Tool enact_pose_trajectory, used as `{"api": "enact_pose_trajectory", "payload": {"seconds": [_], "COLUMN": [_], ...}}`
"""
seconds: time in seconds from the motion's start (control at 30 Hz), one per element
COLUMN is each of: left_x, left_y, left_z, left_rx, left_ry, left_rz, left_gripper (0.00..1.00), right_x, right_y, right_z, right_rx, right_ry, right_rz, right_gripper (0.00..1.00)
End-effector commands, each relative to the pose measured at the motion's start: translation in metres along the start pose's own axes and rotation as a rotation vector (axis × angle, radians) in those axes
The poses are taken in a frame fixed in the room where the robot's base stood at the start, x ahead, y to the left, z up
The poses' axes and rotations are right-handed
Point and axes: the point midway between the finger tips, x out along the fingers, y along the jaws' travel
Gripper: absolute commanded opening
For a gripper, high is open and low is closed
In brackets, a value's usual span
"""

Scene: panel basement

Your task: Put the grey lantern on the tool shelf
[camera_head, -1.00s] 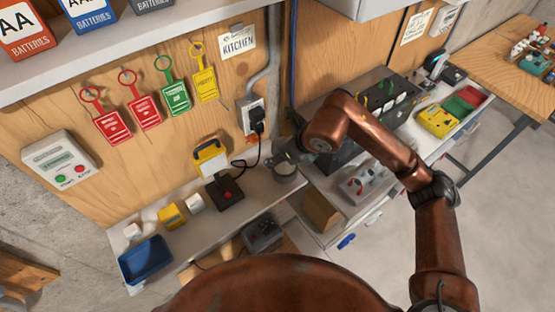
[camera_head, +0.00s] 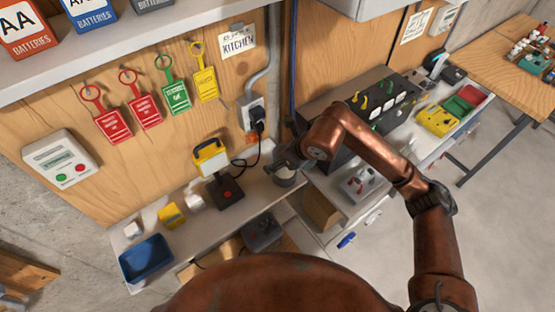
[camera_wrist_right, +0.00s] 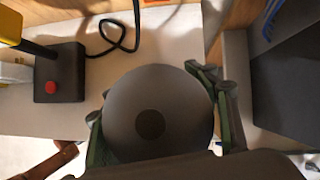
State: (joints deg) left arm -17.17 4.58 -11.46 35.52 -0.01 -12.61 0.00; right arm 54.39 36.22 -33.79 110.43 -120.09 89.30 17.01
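The grey lantern (camera_head: 285,178) stands at the right end of the low bench shelf, partly under my right gripper (camera_head: 286,164). In the right wrist view the round dark top of the grey lantern (camera_wrist_right: 152,118) fills the middle. The green-edged fingers of my right gripper (camera_wrist_right: 160,122) are on either side of it. I cannot tell whether they press on it. My left gripper is not in view. I cannot tell which surface is the tool shelf.
A black cord (camera_head: 246,163) runs behind to the wall outlet. A blue tray (camera_head: 147,262) is at the left end. A brown box (camera_head: 321,209) stands right.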

Motion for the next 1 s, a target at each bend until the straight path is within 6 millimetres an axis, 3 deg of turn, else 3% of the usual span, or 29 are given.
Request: {"api": "enact_pose_trajectory", "payload": {"seconds": [0.1, 0.47, 0.57, 1.0], "left_x": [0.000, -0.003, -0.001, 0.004], "left_y": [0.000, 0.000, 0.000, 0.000], "left_z": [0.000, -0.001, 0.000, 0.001], "left_rx": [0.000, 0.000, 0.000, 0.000], "left_ry": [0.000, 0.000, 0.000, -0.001], "left_rz": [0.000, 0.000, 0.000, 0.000], "left_gripper": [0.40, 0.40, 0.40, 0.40], "right_x": [0.000, -0.004, -0.015, -0.101], "right_y": [0.000, 0.000, -0.001, -0.001], "right_z": [0.000, 0.002, 0.002, 0.001], "right_rx": [0.000, 0.001, -0.001, -0.001], "right_ry": [0.000, -0.001, -0.003, -0.001], "right_rz": [0.000, 0.000, -0.002, -0.003], "right_gripper": [0.63, 0.63, 0.63, 0.63]}}
